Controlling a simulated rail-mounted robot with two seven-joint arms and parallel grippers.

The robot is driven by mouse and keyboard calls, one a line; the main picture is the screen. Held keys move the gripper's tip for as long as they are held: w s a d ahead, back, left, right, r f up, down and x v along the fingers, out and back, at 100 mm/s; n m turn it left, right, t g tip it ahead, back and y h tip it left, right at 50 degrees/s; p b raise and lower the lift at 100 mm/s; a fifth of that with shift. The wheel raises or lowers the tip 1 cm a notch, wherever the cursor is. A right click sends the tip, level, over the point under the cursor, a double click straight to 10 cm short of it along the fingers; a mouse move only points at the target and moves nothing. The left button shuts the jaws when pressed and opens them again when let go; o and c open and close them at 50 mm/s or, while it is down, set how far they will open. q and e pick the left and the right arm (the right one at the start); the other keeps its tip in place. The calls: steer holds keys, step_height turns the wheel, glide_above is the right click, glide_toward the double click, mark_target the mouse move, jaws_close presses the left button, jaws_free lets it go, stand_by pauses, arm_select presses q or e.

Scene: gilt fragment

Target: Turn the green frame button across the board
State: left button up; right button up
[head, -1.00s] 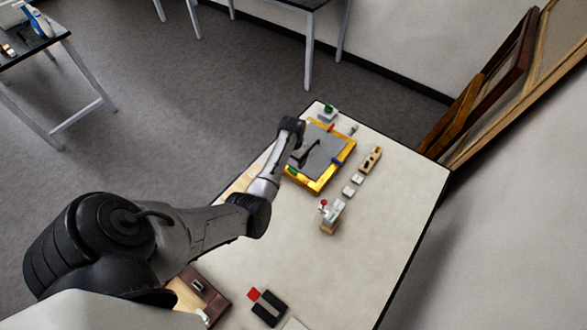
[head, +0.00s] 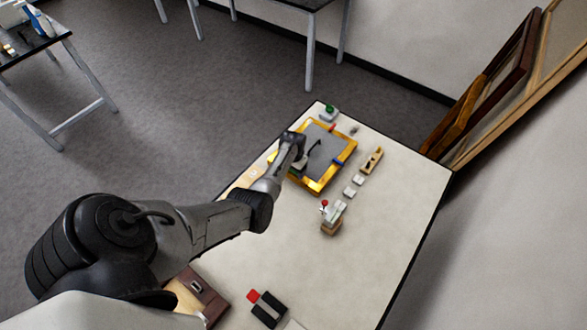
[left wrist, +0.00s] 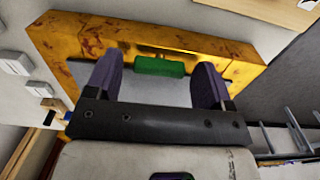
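The gilt frame (head: 323,190) lies on the white table around a grey board (head: 326,148). The green frame button (left wrist: 160,66) is a short bar on the frame's inner edge in the left wrist view; in the head view my arm hides it. My left gripper (left wrist: 158,62) is open, with one dark finger on each side of the green button and a gap to both. In the head view the left gripper (head: 301,167) is low over the near left part of the frame. I cannot tell whether it touches. My right gripper is not in view.
A blue button (head: 338,162) and a red one (head: 332,127) sit on other frame sides. A green-topped block (head: 329,110) stands beyond the frame.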

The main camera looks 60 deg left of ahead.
arm_select(q)
steer(key=c, duration=0.8)
steer(key=shift+c, duration=0.2)
steer(key=n+p, duration=0.1)
steer(key=n, duration=0.2)
steer(key=shift+r, duration=0.1)
steer(key=n+p, duration=0.1)
steer(key=n, duration=0.3)
steer(key=shift+n, duration=0.4)
steer(key=n+p, duration=0.1)
steer(key=n, duration=0.5)
steer(key=shift+n, duration=2.2)
